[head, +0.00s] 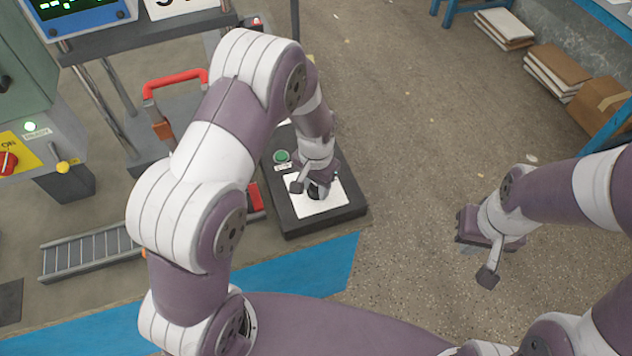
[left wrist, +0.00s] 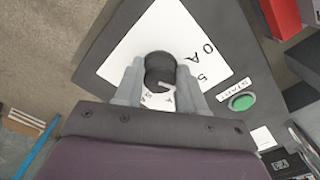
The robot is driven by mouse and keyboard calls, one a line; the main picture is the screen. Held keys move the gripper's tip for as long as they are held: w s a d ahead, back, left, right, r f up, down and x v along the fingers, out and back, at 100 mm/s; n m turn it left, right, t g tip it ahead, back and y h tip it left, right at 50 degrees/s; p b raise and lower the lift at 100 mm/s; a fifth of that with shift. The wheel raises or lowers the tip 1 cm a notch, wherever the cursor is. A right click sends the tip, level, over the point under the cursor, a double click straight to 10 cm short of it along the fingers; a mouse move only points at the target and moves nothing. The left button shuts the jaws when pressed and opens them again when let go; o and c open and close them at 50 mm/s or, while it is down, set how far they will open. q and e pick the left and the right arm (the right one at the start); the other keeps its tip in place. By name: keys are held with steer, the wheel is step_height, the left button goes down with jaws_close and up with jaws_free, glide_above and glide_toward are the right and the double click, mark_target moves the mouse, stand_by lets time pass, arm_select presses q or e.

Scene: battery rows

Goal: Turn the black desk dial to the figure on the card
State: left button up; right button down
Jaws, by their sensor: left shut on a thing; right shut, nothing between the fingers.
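The black dial (head: 318,192) sits on a white scale plate (head: 335,206) on a dark desk panel (head: 342,222). In the left wrist view the dial (left wrist: 160,68) stands between the two grey fingers of my left gripper (left wrist: 160,88), which is shut on it. Markings including 0, A and 5 show on the scale plate (left wrist: 185,28); a light mark shows at the dial's lower edge. In the head view my left gripper (head: 312,188) partly hides the dial. A white card (head: 178,8) is cut off at the top, its figure unreadable. My right gripper (head: 487,274) is shut and empty over the floor.
A green START button (head: 282,157) sits beside the scale. Cartons (head: 602,104) lie far right. Floor around my right gripper is clear.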

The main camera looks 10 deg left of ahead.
mark_target(316, 186)
arm_select(q)
steer(key=shift+w+r, duration=0.1)
stand_by(0.3)
steer(key=o, duration=1.1)
steer(key=shift+c, duration=0.2)
step_height(316, 186, up, 13)
steer(key=shift+f, duration=0.2)
